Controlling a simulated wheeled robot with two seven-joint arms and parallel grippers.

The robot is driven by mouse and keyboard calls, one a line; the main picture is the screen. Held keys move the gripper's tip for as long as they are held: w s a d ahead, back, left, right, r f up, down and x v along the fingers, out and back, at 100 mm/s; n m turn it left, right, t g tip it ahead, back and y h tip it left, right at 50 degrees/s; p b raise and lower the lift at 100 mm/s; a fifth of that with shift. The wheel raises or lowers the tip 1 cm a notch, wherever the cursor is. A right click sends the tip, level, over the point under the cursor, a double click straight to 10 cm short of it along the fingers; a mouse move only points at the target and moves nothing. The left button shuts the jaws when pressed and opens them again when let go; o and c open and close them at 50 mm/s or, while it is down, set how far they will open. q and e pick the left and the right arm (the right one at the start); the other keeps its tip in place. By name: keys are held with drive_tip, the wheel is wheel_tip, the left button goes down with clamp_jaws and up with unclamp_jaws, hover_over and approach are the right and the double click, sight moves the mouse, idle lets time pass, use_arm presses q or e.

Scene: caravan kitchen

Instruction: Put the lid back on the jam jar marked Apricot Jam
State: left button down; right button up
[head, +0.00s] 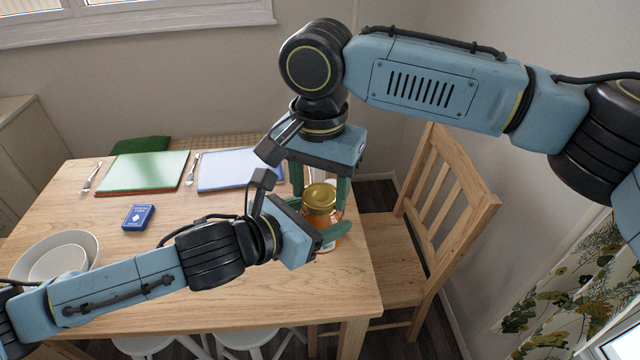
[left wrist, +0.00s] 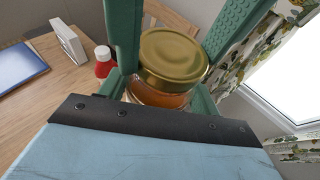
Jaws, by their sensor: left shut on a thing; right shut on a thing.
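The jam jar (head: 331,241) stands near the table's right edge, with orange contents showing. My left gripper (head: 325,234) is shut around its body from the left. The gold lid (head: 321,194) is at the jar's mouth; it also shows in the left wrist view (left wrist: 172,54), above the jar's glass (left wrist: 160,98). My right gripper (head: 321,203) points down from above, with its green fingers on either side of the lid, shut on it. The lid looks roughly level. I cannot tell whether it is fully seated. The jar's label is not readable.
The wooden table (head: 150,250) holds a dark blue box (head: 138,217), a green placemat (head: 145,172), a blue placemat (head: 240,170) and white bowls (head: 62,258). A chair (head: 400,262) is at right.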

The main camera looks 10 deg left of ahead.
drive_tip(key=m, duration=0.7)
drive_tip(key=shift+w+a+m, duration=0.1)
drive_tip(key=shift+m, duration=0.3)
drive_tip(key=m, duration=0.3)
drive_tip(key=shift+m, duration=0.4)
drive_tip(key=m, duration=0.4)
drive_tip(key=shift+w, duration=0.15)
drive_tip(key=o, duration=0.9)
drive_tip(key=shift+o, duration=0.2)
